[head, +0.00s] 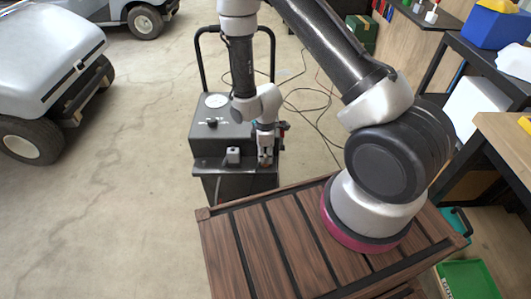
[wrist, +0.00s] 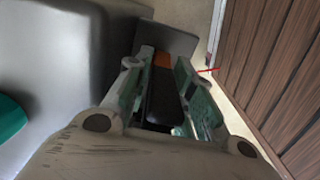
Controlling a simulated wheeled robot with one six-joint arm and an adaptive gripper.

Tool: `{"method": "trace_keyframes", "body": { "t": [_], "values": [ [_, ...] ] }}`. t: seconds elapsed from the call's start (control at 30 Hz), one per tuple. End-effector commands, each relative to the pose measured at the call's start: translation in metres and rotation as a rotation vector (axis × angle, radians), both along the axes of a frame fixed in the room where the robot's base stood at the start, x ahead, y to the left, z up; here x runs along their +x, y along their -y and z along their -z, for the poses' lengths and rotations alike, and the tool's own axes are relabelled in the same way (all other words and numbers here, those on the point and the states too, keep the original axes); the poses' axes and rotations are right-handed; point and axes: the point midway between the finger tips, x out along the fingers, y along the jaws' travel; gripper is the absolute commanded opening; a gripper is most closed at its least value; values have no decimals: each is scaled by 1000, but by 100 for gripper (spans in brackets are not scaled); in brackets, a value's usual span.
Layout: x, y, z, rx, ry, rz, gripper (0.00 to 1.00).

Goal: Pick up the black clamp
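My gripper (head: 265,160) points down over the right part of the front ledge of a dark grey cart unit. In the wrist view my gripper (wrist: 163,58) has one finger on each side of a dark, elongated piece that looks like the black clamp (wrist: 163,98). An orange part (wrist: 162,60) shows at its far end, between the fingertips. Whether the fingers press on the clamp or stand slightly apart from it cannot be made out. In the head view my gripper mostly hides the clamp.
The cart unit (head: 225,135) has a round gauge (head: 216,100) and a tall black handle. A small grey block (head: 233,155) sits on its ledge, left of my gripper. A slatted wooden crate (head: 265,245) stands in front. Cables (head: 305,110) lie on the floor. Open floor is left.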

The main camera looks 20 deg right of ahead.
Motion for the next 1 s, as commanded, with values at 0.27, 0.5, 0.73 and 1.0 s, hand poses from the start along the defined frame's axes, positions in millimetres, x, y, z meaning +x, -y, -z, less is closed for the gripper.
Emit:
{"method": "trace_keyframes", "body": {
  "t": [0.27,0.5,0.73,1.0],
  "values": [
    [0,0,0,0,0,0,0],
    [0,0,-4,0,0,0,0],
    [1,0,-32,0,4,1,0],
    [1,0,-79,0,3,0,0]
  ]
}}
